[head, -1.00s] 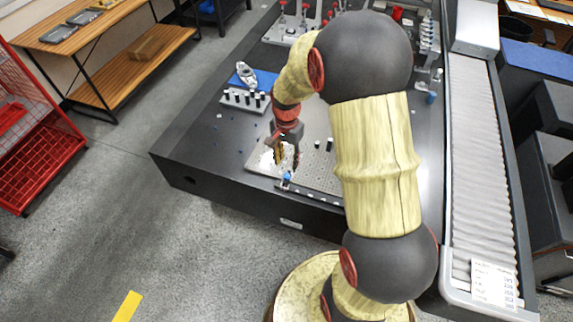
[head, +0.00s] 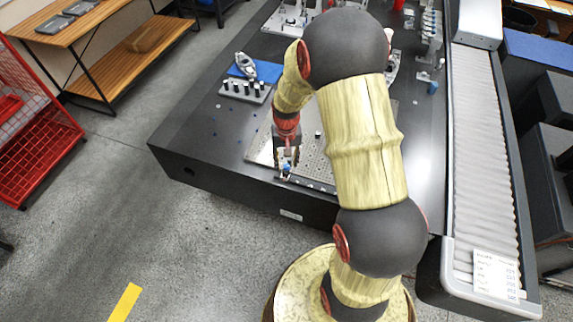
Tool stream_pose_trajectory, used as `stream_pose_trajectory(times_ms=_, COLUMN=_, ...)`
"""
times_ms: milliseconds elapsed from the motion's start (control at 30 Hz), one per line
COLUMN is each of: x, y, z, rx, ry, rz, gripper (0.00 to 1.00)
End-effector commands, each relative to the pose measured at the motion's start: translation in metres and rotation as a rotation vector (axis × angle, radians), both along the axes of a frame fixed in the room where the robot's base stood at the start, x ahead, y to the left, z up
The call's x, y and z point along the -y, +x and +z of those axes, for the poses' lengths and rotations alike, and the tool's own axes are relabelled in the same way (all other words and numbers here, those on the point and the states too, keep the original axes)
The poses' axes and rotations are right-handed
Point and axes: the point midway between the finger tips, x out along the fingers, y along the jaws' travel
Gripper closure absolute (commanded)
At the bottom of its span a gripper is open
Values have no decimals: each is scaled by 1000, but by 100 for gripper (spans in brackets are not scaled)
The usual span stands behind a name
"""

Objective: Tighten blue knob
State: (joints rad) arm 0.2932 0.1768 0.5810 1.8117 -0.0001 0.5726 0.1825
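The blue knob (head: 287,168) sits low at the front edge of the perforated metal plate (head: 312,165), near the front of the black table. My gripper (head: 286,170) points down right over the knob, with its fingers on either side of it or very close. The knob shows between the fingers. At this size I cannot tell whether the fingers touch it.
The dark table (head: 205,135) has free room left of the plate. A grey block with black-topped pegs (head: 245,90) and a blue mat (head: 268,71) lie further back. A short black-topped post (head: 318,135) stands on the plate. A conveyor (head: 482,150) runs along the right.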

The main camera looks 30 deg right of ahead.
Motion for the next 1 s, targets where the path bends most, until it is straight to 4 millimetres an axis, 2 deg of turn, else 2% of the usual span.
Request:
stream_pose_trajectory(times_ms=133, x=0, y=0, z=-12, rx=0, ry=0, rz=0, gripper=63)
stream_pose_trajectory(times_ms=433, x=0, y=0, z=-13, rx=1, ry=0, rz=-1, gripper=63)
stream_pose_trajectory(times_ms=1000, x=0, y=0, z=-13, rx=1, ry=0, rz=-1, gripper=95)
